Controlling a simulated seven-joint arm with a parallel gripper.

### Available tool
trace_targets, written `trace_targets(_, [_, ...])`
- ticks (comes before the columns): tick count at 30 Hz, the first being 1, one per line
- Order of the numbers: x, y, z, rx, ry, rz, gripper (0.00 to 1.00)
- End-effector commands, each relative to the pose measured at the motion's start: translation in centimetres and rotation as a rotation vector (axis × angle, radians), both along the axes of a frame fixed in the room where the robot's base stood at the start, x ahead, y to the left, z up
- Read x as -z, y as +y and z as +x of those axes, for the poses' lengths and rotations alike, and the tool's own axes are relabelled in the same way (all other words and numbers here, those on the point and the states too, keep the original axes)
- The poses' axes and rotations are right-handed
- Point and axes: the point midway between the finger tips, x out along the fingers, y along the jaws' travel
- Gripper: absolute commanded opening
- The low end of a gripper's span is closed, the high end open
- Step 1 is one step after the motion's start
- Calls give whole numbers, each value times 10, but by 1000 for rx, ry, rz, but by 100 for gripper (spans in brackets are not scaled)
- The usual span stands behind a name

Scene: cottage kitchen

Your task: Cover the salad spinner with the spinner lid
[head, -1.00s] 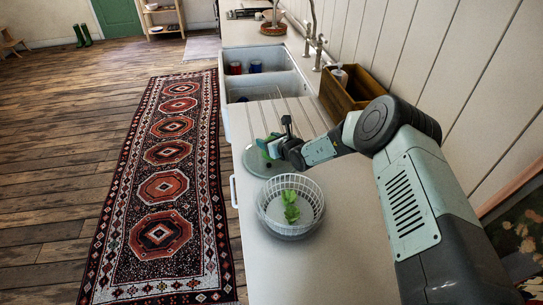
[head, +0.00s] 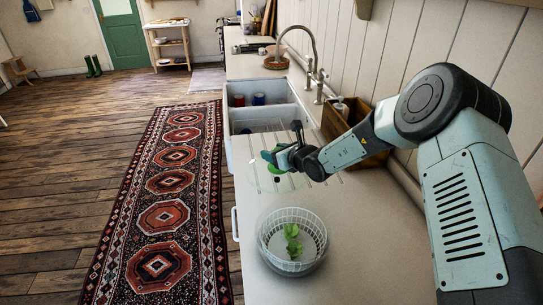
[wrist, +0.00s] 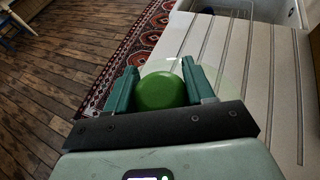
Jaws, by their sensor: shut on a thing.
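The salad spinner (head: 291,241) is a clear bowl with a white slatted basket, standing open on the counter with green leaves (head: 293,240) inside. The spinner lid is a clear disc with a round green knob (wrist: 160,92). My gripper (head: 270,160) is shut on that knob, its two teal fingers (wrist: 160,83) on either side of it in the wrist view. The lid is held beyond the spinner, toward the sink and apart from the bowl. Its clear disc is faint, so its exact tilt and height are hard to tell.
The counter (head: 355,225) is bare around the spinner. Behind the lid are drainer grooves and a sink (head: 262,100) holding a red and a blue cup. A wooden box (head: 345,125) stands against the wall at right. The counter's left edge drops to the floor.

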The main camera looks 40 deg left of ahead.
Motion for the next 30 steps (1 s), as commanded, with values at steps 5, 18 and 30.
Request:
trace_targets(5, [-21,-50,-39,-105,-15,-7,0])
trace_targets(18, [-56,-145,-149,-322,13,3,0])
trace_targets(30, [-33,-151,-159,-338,23,6,0])
